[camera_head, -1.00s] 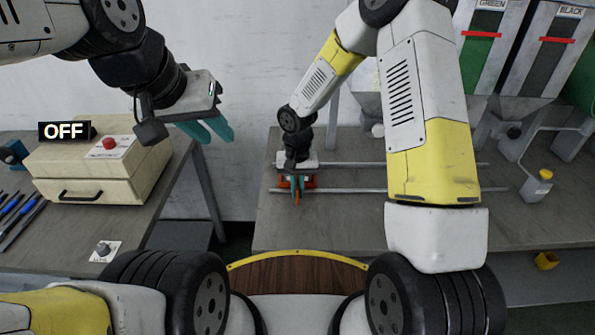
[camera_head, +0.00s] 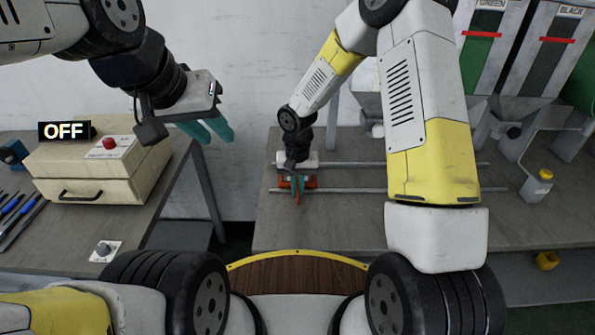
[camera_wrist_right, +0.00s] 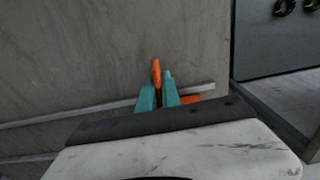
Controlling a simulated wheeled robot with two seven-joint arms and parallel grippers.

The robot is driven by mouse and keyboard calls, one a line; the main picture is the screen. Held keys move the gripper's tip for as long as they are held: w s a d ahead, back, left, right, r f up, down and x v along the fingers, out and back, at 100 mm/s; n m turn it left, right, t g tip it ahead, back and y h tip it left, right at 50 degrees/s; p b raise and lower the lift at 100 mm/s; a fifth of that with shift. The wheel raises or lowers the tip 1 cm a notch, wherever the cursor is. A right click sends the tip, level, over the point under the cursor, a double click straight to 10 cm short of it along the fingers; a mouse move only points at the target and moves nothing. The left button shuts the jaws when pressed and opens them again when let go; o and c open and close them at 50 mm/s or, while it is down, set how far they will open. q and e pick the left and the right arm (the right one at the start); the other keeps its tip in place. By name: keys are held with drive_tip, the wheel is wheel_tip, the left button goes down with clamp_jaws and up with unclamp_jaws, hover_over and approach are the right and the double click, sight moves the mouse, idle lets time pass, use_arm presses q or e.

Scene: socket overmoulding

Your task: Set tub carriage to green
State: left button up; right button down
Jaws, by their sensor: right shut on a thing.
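The orange tub carriage (camera_head: 312,183) sits on two parallel rails (camera_head: 345,190) near their left end on the right-hand bench, mostly hidden under my right gripper. My right gripper (camera_head: 297,190) points down with its teal fingers shut on the carriage's upright orange handle, which also shows between the fingers in the right wrist view (camera_wrist_right: 156,72). The green hopper (camera_head: 478,62), labelled GREEN, stands at the back right. My left gripper (camera_head: 208,131) is empty in the air at the left, its teal fingers apart.
A black-labelled hopper (camera_head: 540,55) stands right of the green one. A post with a yellow button (camera_head: 545,175) is at the right. My right arm hides the middle of the rails.

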drive_tip(key=d, duration=1.8)
drive_tip(key=shift+d, duration=0.4)
drive_tip(key=c, duration=1.6)
unclamp_jaws()
drive_tip(key=shift+o, duration=0.2)
drive_tip(key=shift+r, duration=0.5)
wheel_tip(320, 180, up, 3)
drive_tip(key=shift+a, duration=0.1)
drive_tip(key=s+a, duration=0.2)
drive_tip(key=s, duration=0.5)
drive_tip(key=s+a+r, duration=0.1)
drive_tip(key=s+a, duration=0.2)
drive_tip(key=s, duration=0.5)
drive_tip(key=shift+a, duration=0.15)
